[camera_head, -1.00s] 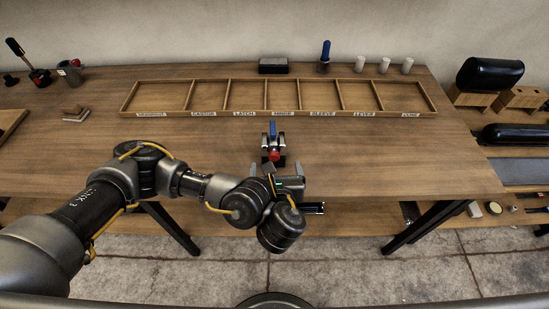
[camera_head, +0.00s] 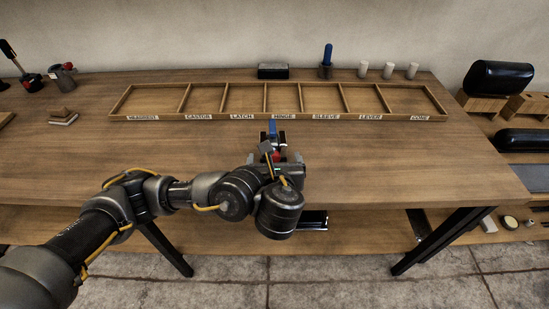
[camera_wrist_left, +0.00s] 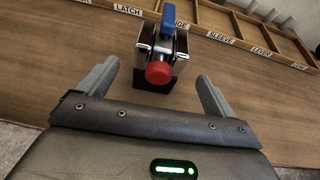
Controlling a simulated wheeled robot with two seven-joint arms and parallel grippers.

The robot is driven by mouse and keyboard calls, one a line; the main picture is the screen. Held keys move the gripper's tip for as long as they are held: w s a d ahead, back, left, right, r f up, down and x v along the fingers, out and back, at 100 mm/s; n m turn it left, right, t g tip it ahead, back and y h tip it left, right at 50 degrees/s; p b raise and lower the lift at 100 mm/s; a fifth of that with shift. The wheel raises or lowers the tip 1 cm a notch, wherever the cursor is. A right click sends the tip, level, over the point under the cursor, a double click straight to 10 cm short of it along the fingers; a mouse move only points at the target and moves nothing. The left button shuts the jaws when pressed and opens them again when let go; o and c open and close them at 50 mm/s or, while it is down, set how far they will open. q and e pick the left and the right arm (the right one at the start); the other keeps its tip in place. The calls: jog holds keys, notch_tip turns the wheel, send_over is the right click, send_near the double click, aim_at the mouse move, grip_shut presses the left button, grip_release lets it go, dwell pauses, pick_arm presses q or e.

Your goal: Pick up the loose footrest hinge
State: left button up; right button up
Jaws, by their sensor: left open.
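The loose footrest hinge (camera_wrist_left: 161,50) stands on the bench in the left wrist view, with a blue lever on top, a red round knob facing me and a dark base. In the head view the hinge (camera_head: 273,136) is in front of the compartment labelled HINGE, partly hidden by my wrist. My left gripper (camera_wrist_left: 158,84) is open and empty. Its two fingers point at the hinge from the front, one to each side, with the hinge just beyond the fingertips. My right gripper is not in view.
A wooden tray (camera_head: 275,118) with several labelled, empty compartments lies behind the hinge. A black block (camera_head: 273,71), a blue-handled tool (camera_head: 327,62) and white cylinders (camera_head: 388,70) stand behind it. Small wooden blocks (camera_head: 63,117) lie at left. The bench right of the hinge is clear.

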aim_at(274, 157)
pick_arm(q)
jog(key=x, duration=0.3)
jog(key=shift+w, duration=0.2)
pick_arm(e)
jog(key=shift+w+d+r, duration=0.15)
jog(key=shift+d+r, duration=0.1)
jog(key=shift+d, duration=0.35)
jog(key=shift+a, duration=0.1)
